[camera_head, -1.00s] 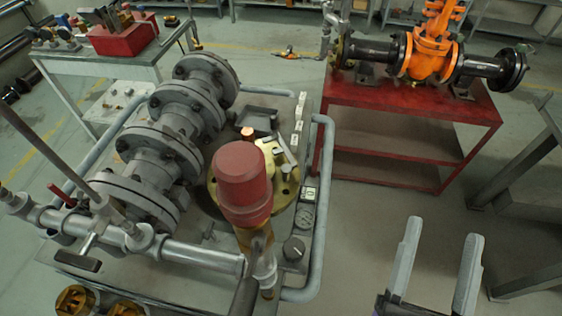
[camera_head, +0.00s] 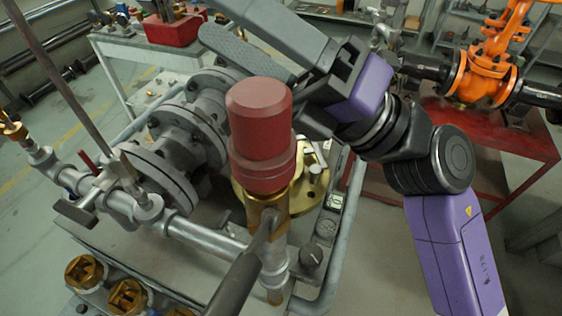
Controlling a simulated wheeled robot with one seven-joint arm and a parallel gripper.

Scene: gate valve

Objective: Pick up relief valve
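The relief valve (camera_head: 261,135) has a red cylindrical cap on a brass body and stands upright in the middle of the head view, joined to the grey pipework below. My gripper (camera_head: 214,18) reaches in from the right, above and behind the cap in the picture. Its two long grey fingers point to the upper left, apart, with nothing seen between them. The fingers are not around the valve. The cap hides a little of the gripper's near side, and I cannot tell the exact distance between them.
Grey flanged pipework (camera_head: 181,140) stands left of the valve. A grey pipe (camera_head: 190,229) with a T-handle runs in front. Brass fittings (camera_head: 128,297) sit at the lower left. A red table (camera_head: 505,150) with an orange gate valve (camera_head: 482,75) stands at the right.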

